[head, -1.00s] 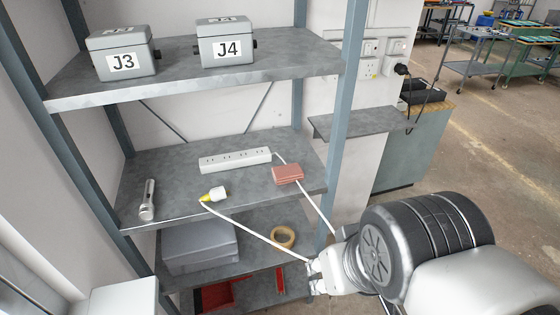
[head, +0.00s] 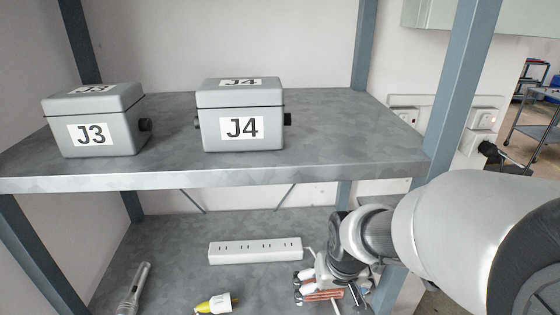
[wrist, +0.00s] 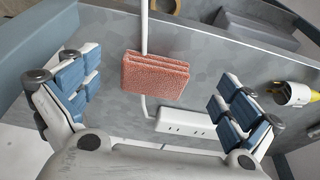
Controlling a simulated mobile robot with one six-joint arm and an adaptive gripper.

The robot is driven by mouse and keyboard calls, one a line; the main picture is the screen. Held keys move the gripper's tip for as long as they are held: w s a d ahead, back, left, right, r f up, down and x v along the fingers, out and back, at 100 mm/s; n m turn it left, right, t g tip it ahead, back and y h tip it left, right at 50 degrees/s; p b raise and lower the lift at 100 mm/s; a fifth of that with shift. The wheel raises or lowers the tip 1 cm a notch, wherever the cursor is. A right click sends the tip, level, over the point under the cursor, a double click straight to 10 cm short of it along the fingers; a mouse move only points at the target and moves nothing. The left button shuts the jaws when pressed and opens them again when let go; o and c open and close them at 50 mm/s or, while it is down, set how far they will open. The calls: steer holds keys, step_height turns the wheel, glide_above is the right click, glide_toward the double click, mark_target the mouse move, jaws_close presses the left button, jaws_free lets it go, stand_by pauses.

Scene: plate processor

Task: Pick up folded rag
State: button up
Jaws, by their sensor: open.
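The folded rag is a small reddish-pink block of layered cloth. In the wrist view the rag (wrist: 155,76) lies on the grey shelf between my two spread fingers, apart from both. My gripper (wrist: 157,98) is open and empty, with blue pads on each finger. In the head view my gripper (head: 318,288) is over the right part of the middle shelf, and the rag (head: 322,296) is mostly hidden behind it. A white cable runs beside or under the rag in the wrist view.
A white power strip (head: 255,251) lies close to the rag. A yellow-and-white plug (head: 216,304) and a flashlight (head: 133,290) lie further left. The upper shelf (head: 330,150), holding boxes J3 (head: 98,120) and J4 (head: 240,115), is above. A blue-grey post (head: 440,130) stands at right.

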mark_target(338, 293)
steer(key=w, duration=0.4)
steer(key=shift+w+f, duration=0.1)
steer(key=shift+w, duration=0.05)
steer(key=b+x, duration=0.2)
steer(key=x, duration=0.3)
steer(key=c, duration=1)
